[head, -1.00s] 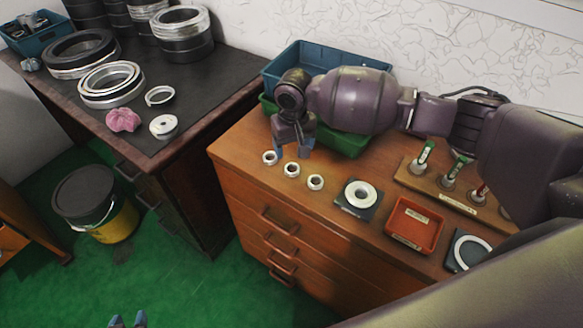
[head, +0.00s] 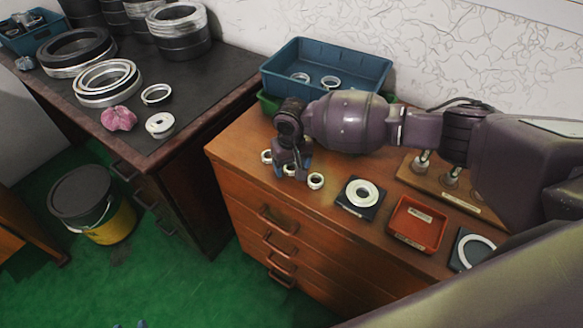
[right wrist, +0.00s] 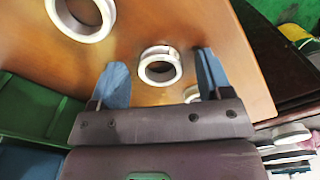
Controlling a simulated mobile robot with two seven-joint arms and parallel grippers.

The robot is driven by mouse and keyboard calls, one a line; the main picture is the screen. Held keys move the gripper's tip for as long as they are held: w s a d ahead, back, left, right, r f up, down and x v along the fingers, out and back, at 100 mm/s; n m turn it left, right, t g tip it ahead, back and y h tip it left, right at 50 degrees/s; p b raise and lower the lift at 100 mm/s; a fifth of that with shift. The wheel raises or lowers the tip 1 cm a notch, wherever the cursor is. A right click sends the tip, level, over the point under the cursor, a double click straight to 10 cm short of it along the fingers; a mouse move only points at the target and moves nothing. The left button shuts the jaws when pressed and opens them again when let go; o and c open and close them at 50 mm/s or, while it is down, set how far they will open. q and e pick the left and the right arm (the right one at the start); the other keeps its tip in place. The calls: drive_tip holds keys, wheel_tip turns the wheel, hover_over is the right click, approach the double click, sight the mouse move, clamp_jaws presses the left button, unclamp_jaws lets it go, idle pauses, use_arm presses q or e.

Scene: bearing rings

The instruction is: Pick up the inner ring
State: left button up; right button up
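Three small metal rings stand in a row on the front left of the wooden cabinet top: a left ring (head: 266,156), a middle one mostly hidden behind my gripper, and a right ring (head: 315,181). My right gripper (head: 292,173) is low over the middle of this row. In the right wrist view, my right gripper (right wrist: 162,60) is open, with one small ring (right wrist: 160,80) in the gap between its blue fingers. Neither finger appears to touch it. A second ring (right wrist: 102,22) is cut off at the top left. Only faint tips of my left gripper (head: 130,325) show at the bottom edge.
A blue bin (head: 345,62) with rings inside stands at the back, near a green bin (head: 268,104). A ring on a dark plate (head: 345,205), a red tray (head: 418,244) and a wooden stand (head: 440,189) are to the right. A dark bench (head: 215,72) holds larger rings.

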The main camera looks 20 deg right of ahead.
use_arm(q)
drive_tip(key=shift+w, duration=0.1)
use_arm(e)
drive_tip(key=c, duration=0.9)
drive_tip(key=shift+c, duration=0.2)
